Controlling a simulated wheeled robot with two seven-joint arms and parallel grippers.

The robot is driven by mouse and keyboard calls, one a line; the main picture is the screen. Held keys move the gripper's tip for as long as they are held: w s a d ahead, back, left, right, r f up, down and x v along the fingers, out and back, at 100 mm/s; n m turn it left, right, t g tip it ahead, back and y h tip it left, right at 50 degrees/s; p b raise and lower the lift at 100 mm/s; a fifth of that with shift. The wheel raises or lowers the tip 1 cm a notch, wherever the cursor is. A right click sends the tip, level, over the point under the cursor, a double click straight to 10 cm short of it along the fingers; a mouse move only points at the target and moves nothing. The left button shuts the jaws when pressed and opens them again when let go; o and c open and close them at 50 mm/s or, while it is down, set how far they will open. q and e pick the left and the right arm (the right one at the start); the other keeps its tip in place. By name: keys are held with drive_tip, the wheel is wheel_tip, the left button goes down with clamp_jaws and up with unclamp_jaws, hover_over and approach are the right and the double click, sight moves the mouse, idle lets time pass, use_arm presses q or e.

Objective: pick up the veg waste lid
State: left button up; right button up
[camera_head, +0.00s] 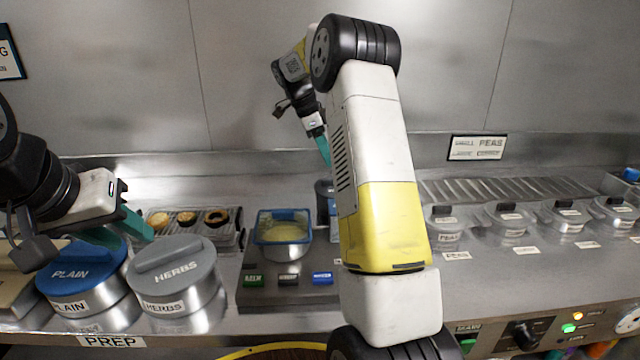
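I cannot make out any lid marked veg waste in the head view. A curved yellow rim (268,350) shows at the bottom edge, mostly cut off, and I cannot tell what it belongs to. My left gripper (122,232) is above the pots at the left, its teal fingers apart and nothing seen between them. My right arm crosses the middle of the view and hides part of the counter. My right gripper (321,146) is behind it near the back wall, with a teal finger showing. The rest of that gripper is hidden.
A blue-lidded PLAIN pot (72,275) and a grey-lidded HERBS pot (172,265) stand at the left. A blue-rimmed tray (283,236) and a rack with round items (187,222) are behind. Several lidded pots (508,216) line the right. Control knobs (524,335) are at the lower right.

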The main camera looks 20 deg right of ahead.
drive_tip(key=x, duration=0.7)
drive_tip(key=shift+d+f, duration=0.15)
drive_tip(key=shift+f, duration=0.2)
clamp_jaws()
